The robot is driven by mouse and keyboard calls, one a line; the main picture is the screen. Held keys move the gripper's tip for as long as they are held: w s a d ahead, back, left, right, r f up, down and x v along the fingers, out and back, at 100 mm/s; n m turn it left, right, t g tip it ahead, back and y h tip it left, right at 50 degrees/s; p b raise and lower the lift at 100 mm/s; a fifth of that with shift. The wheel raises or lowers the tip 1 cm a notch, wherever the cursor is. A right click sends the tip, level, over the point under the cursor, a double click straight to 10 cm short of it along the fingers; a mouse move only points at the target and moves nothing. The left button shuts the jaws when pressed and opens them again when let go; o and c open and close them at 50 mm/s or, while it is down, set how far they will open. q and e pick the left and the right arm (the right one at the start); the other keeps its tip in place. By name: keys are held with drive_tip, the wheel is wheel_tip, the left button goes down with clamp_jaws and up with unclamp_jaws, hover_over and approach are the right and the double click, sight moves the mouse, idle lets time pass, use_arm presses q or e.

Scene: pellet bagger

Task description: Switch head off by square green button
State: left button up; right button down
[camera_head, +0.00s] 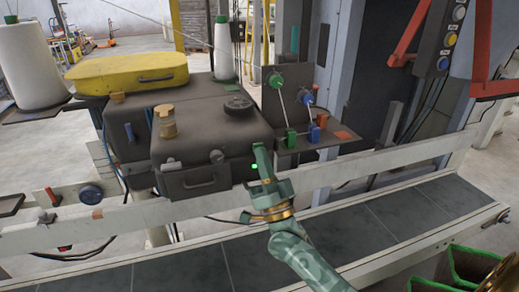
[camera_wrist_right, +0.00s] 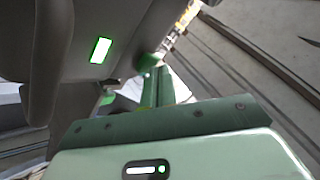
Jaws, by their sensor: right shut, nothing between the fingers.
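The square green button (camera_head: 254,166) glows on the front of the dark machine head (camera_head: 210,135), near its lower right corner. In the right wrist view the button (camera_wrist_right: 100,50) shows as a bright white-green square with a green rim on the dark housing. My right gripper (camera_head: 259,150) is shut and empty, just right of the button in the head view. In the wrist view its fingers (camera_wrist_right: 157,83) lie to the right of and below the button, apart from it in the picture. How far the fingertips are from the housing is hard to tell. My left gripper is not in view.
A pale rail (camera_head: 385,158) and the dark conveyor (camera_head: 350,225) run below the head. A bracket with green and blue guides (camera_head: 300,130) stands right of the head. A yellow cover (camera_head: 130,72) and white thread cones (camera_head: 30,62) are behind and left. A green-edged crate (camera_head: 470,265) is lower right.

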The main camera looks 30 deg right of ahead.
idle(0.4)
drive_tip(key=shift+s+a+p, duration=0.2)
drive_tip(key=shift+s+p, duration=0.3)
drive_tip(key=shift+s, duration=0.3)
drive_tip(key=s+a+p, duration=0.1)
drive_tip(key=s+p, duration=0.1)
drive_tip(key=s, duration=0.4)
drive_tip(key=shift+a+p, duration=0.2)
drive_tip(key=shift+p, duration=0.15)
idle(1.8)
